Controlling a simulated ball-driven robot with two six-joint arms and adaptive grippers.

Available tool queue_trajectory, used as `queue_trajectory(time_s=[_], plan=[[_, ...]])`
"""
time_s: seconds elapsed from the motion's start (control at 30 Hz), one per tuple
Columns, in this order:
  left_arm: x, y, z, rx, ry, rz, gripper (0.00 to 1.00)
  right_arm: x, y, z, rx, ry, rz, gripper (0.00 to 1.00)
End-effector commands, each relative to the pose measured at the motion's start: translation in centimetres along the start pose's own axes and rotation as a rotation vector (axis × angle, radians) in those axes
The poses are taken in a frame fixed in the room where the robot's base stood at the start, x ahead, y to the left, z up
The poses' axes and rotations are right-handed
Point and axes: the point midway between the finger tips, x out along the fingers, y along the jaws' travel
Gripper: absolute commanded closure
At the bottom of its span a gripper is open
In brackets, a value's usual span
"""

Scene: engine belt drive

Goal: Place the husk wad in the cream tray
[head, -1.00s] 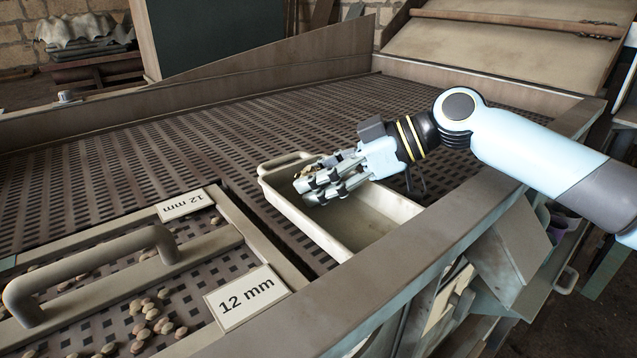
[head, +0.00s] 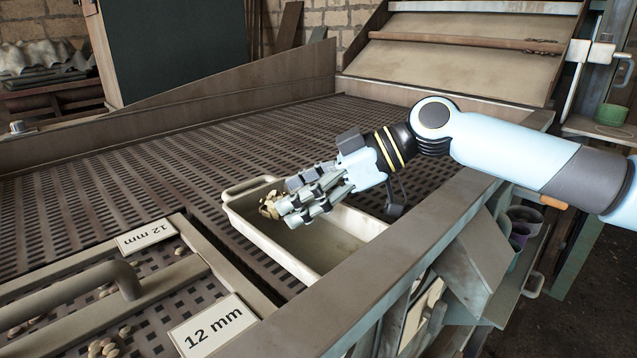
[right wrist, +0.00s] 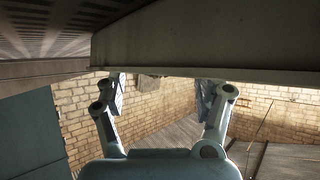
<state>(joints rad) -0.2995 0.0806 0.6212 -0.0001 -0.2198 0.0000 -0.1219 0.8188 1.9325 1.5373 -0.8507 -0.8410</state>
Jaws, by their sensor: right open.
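The cream tray (head: 358,226) sits on the perforated screen against the near side rail. My right gripper (head: 288,205) reaches in from the right over the tray's far left part. It is open in the right wrist view (right wrist: 165,85), its two fingers wide apart with nothing visible between them. The husk wad (head: 269,207), a small tan clump, shows just past the fingertips within the tray's outline, partly hidden by the fingers. I cannot tell whether it touches the tray floor or a finger. My left gripper is not in view.
A framed sieve with a grey handle (head: 75,290) and 12 mm labels (head: 212,325) lies left of the tray, with several pale nuts on it. The wooden side rail (head: 330,310) runs along the near side. The screen beyond the tray (head: 200,145) is clear.

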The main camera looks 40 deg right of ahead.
Motion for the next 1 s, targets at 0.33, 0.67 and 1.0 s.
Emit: queue_trajectory(time_s=[0.33,0.67,1.0], plan=[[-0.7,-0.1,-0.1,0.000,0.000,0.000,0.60,-4.3,0.0,0.0,-0.002,-0.003,-0.003,0.29],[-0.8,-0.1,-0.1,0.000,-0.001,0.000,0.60,-5.0,0.0,0.0,-0.001,0.001,0.001,0.29],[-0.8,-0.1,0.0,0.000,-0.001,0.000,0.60,-5.0,0.1,0.0,-0.001,0.001,0.001,0.29]])
